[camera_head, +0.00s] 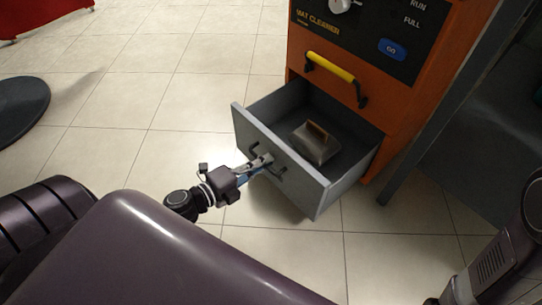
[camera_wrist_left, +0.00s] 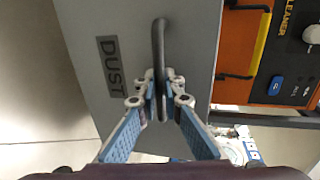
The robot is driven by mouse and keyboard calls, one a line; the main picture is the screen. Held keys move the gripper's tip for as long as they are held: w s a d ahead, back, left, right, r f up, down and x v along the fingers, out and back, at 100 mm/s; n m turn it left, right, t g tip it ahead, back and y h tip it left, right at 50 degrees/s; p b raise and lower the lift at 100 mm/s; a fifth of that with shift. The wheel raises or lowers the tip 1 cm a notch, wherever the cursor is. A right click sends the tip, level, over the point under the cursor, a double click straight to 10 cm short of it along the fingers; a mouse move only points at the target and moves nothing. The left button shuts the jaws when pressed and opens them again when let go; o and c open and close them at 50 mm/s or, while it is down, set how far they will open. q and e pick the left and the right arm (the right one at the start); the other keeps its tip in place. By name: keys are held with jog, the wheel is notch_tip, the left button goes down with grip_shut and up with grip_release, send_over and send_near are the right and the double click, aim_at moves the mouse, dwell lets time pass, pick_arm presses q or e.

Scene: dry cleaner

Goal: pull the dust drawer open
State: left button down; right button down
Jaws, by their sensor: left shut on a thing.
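The dust drawer (camera_head: 284,165) is a grey box drawn well out from the orange mat cleaner (camera_head: 425,100). In the left wrist view the drawer's front panel (camera_wrist_left: 85,85) carries the label DUST. Its dark bar handle (camera_wrist_left: 158,45) also shows in the head view (camera_head: 278,169). My left gripper (camera_head: 262,162) is shut on this handle, with a fingertip on either side of it in the left wrist view (camera_wrist_left: 160,92). My right gripper is not in view.
A yellow-gripped bar handle (camera_head: 333,67) is above the drawer, with a blue button (camera_head: 392,49) and a knob on the black panel. A dark disc (camera_head: 18,105) lies at the left. A grey panel (camera_head: 470,80) stands right of the machine. Tiled floor left of the drawer is clear.

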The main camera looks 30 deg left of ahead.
pick_arm(q)
jog(key=shift+s+a, duration=0.15)
jog(key=shift+s, duration=0.4)
jog(key=c, duration=2.3)
grip_release()
jog(key=shift+c, duration=0.2)
jog(key=v, duration=1.2)
